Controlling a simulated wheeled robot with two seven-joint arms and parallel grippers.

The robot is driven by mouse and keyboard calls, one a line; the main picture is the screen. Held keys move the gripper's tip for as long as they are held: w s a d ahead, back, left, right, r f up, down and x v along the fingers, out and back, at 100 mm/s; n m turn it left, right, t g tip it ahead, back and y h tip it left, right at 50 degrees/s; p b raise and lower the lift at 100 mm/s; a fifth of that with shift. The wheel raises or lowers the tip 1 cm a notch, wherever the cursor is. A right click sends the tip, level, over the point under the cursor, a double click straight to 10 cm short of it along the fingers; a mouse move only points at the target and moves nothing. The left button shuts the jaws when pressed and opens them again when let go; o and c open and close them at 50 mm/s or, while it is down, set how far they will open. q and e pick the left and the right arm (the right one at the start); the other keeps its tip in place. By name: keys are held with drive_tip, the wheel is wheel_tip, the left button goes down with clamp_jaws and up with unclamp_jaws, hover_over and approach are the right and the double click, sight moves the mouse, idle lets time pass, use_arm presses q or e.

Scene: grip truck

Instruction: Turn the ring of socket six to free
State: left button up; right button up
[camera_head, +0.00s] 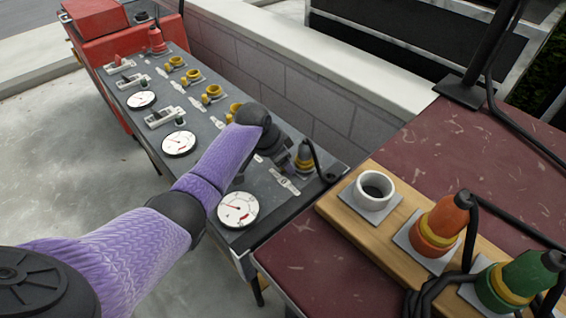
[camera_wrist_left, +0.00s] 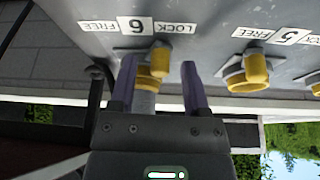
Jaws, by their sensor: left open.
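Socket six is at the near right end of the grey panel (camera_head: 205,120). In the left wrist view its yellow ring (camera_wrist_left: 160,58) sits below the label plate (camera_wrist_left: 133,25), which reads FREE, 6 and LOCK. The ring's lug points toward the LOCK side. A grey cylindrical body (camera_wrist_left: 145,98) shows below the ring, partly hidden by my fingers. My left gripper (camera_wrist_left: 160,88) is open, with one finger on each side of the ring; contact cannot be told. In the head view, a dark and yellow plug (camera_head: 305,158) shows beside my left gripper (camera_head: 289,153). My right gripper is not in view.
Socket five's yellow ring (camera_wrist_left: 252,68) is beside socket six. Several yellow sockets and white gauges (camera_head: 238,209) line the panel. A black cable (camera_wrist_left: 95,90) hangs close by. A wooden board (camera_head: 337,207) with orange (camera_head: 440,222) and green (camera_head: 522,278) plugs lies on the right.

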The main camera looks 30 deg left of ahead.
use_arm(q)
drive_tip(key=shift+c, duration=0.2)
drive_tip(key=c, duration=0.7)
clamp_jaws()
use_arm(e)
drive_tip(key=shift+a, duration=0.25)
use_arm(q)
drive_tip(key=shift+r, duration=0.1)
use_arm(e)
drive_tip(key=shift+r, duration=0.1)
